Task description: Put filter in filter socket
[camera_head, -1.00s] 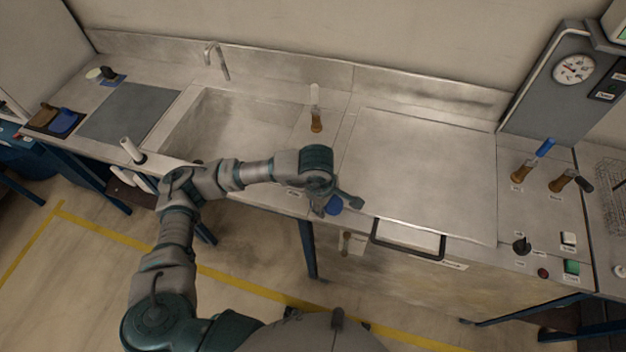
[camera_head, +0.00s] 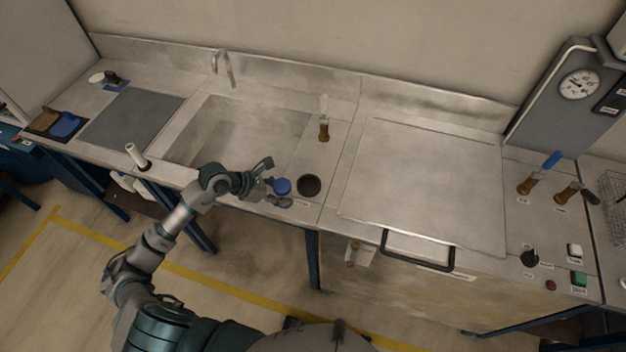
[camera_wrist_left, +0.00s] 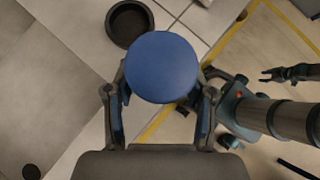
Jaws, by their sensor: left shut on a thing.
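The filter (camera_head: 282,186) has a round blue top and is held between the fingers of my left gripper (camera_head: 277,183). The left wrist view shows the blue disc (camera_wrist_left: 162,67) large, with a finger on each side of it. The filter socket (camera_head: 309,185), a dark round opening in the counter, is just right of the filter in the head view. In the left wrist view the socket (camera_wrist_left: 130,22) is a dark ring beyond the filter, partly covered by it. The filter's lower part is hidden. My right gripper (camera_wrist_left: 270,76) shows small in the left wrist view, its fingers apart and empty.
A brown-handled valve (camera_head: 324,130) stands behind the socket. The sink (camera_head: 235,130) lies left of it. A flat metal cover (camera_head: 425,185) with a black handle (camera_head: 418,252) lies to the right. The counter's front edge is close to the gripper.

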